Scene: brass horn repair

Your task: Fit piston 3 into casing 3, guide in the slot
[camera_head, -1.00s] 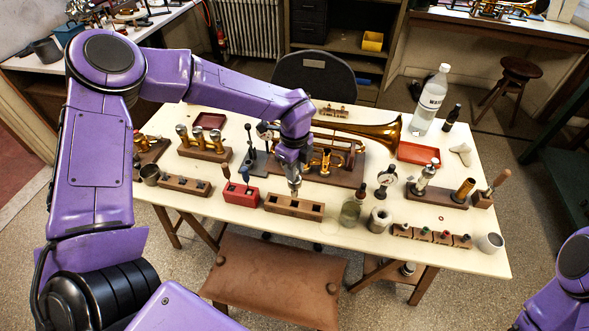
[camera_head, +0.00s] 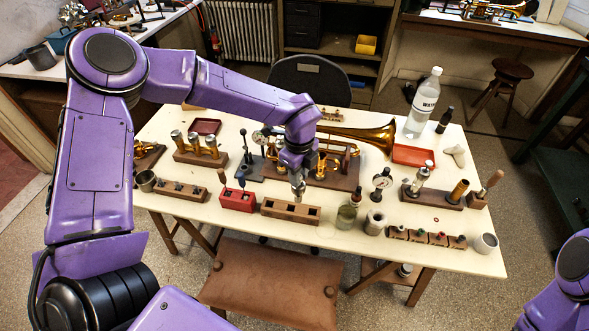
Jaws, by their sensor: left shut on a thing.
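My left gripper (camera_head: 298,176) comes down over the front middle of the table. It is shut on a small silvery piece (camera_head: 299,191), likely the piston, which hangs upright just above or behind a wooden block with square wells (camera_head: 270,208). The image is too small to show the piston's guide or number. The brass horn (camera_head: 364,134) lies behind the gripper on a dark wooden base (camera_head: 340,182), its bell to the right. My left wrist hides part of its valve section, and casing 3 and its slot cannot be made out. My right gripper is out of view.
A red block with tools (camera_head: 237,201) stands left of the wooden block. A glass jar (camera_head: 346,217) and a metal cup (camera_head: 375,222) stand right of it. A water bottle (camera_head: 423,103) and a red tray (camera_head: 413,155) are at the back right.

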